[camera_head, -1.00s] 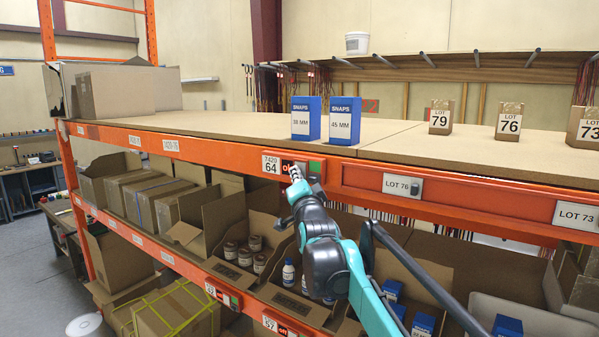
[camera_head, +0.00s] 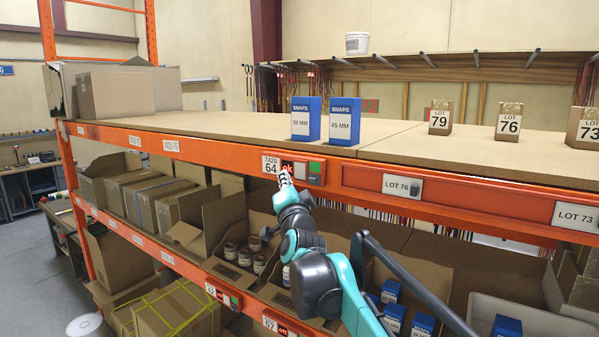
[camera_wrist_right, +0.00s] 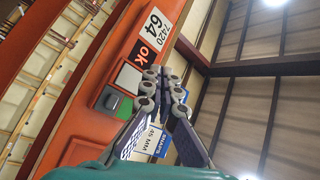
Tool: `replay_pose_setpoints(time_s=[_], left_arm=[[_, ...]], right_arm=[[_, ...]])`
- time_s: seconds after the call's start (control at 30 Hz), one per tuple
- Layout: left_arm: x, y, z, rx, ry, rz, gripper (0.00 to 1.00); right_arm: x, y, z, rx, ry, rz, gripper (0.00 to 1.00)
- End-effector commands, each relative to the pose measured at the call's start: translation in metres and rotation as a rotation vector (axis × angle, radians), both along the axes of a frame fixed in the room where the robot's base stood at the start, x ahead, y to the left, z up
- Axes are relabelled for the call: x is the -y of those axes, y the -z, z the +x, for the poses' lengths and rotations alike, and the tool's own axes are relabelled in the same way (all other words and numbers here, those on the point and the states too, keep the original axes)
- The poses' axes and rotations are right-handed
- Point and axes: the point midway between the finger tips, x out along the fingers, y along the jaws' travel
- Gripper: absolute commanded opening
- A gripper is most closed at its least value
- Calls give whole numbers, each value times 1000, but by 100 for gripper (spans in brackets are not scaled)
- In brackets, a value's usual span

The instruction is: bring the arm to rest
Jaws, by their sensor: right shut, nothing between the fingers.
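My right gripper (camera_head: 286,180) is shut and empty. It is just in front of the upper orange beam (camera_head: 235,154), by the panel with a red part lettered "ok" (camera_head: 287,168) and a green button (camera_head: 315,167). In the right wrist view the closed fingers (camera_wrist_right: 166,78) show beside the "ok" part (camera_wrist_right: 146,52) and the green button (camera_wrist_right: 117,102). I cannot tell whether the fingertips touch the panel. My right arm reaches up from the lower right. My left gripper is not in view.
Two blue SNAPS boxes, 38 MM (camera_head: 306,119) and 45 MM (camera_head: 345,121), stand on the upper shelf (camera_head: 215,125). Tan boxes marked 79 (camera_head: 440,118), 76 (camera_head: 509,121) and 73 (camera_head: 585,128) stand to the right. Open cartons (camera_head: 225,215) fill the lower shelf.

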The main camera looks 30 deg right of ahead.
Motion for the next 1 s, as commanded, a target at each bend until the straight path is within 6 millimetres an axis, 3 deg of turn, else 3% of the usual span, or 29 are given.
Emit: replay_pose_setpoints(time_s=[0.23,1.0], left_arm=[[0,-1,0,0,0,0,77],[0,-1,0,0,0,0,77]], right_arm=[[-14,0,-6,-1,0,0,0],[-14,0,-6,-1,1,0,0]])
